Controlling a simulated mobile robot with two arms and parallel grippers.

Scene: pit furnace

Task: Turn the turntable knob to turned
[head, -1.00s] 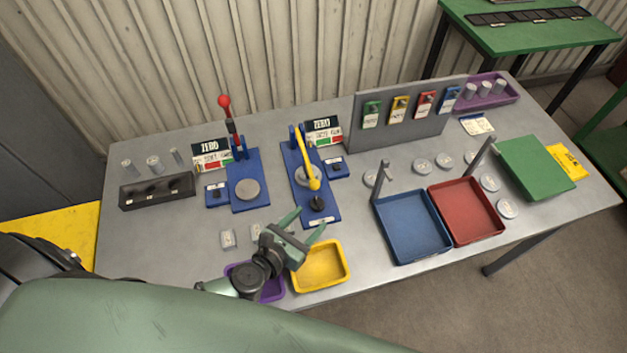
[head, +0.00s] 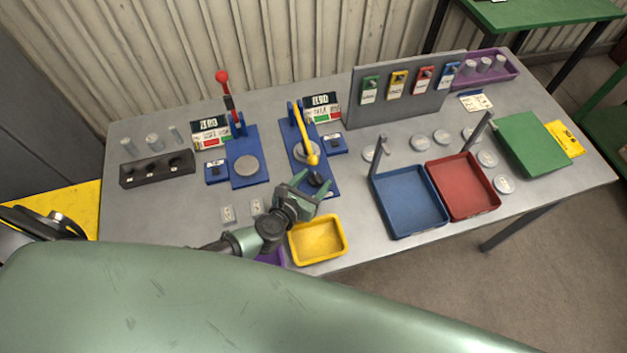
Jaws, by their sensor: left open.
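The black knob (head: 316,179) is at the front end of the blue base (head: 329,193) of the fixture with the yellow lever (head: 304,134). A round grey disc (head: 300,152) sits behind it on the same base, partly covered by the lever. My left gripper (head: 318,183) is open and empty, its green fingers pointing away from me. In the head view the fingertips lie on either side of the knob; I cannot tell whether they touch it or how high they are. My right gripper is not in view.
A yellow tray (head: 343,237) lies just in front of the gripper, with a mostly hidden purple tray (head: 272,257) beside it. A second blue fixture (head: 244,177) with a red-tipped lever stands to the left. Blue (head: 410,232) and red trays (head: 463,211) are to the right.

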